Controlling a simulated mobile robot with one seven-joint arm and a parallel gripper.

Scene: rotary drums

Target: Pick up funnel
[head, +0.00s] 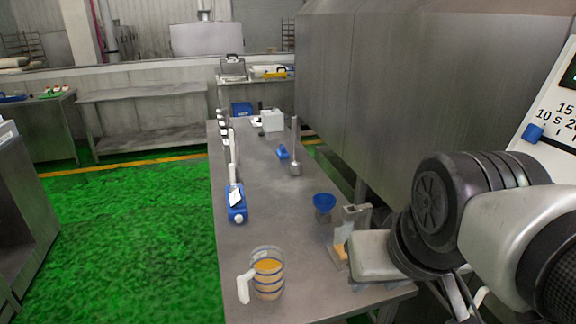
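The funnel (323,201) is a blue cone with its wide mouth up, standing near the right edge of the long metal table, and its lower part looks greyish. My arm comes in from the right. My gripper (347,242) is at the table's right edge, a little below and to the right of the funnel, and apart from it. Its fingers are small and hard to make out against the grey metal parts there, so I cannot tell whether they are open or shut. Nothing covers the funnel's mouth.
A clear jug (268,277) with orange contents stands at the table's near end. A blue bottle (236,204) stands at the left edge. A tall metal utensil (295,160) and a blue item (282,152) are farther back. The table's middle is clear.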

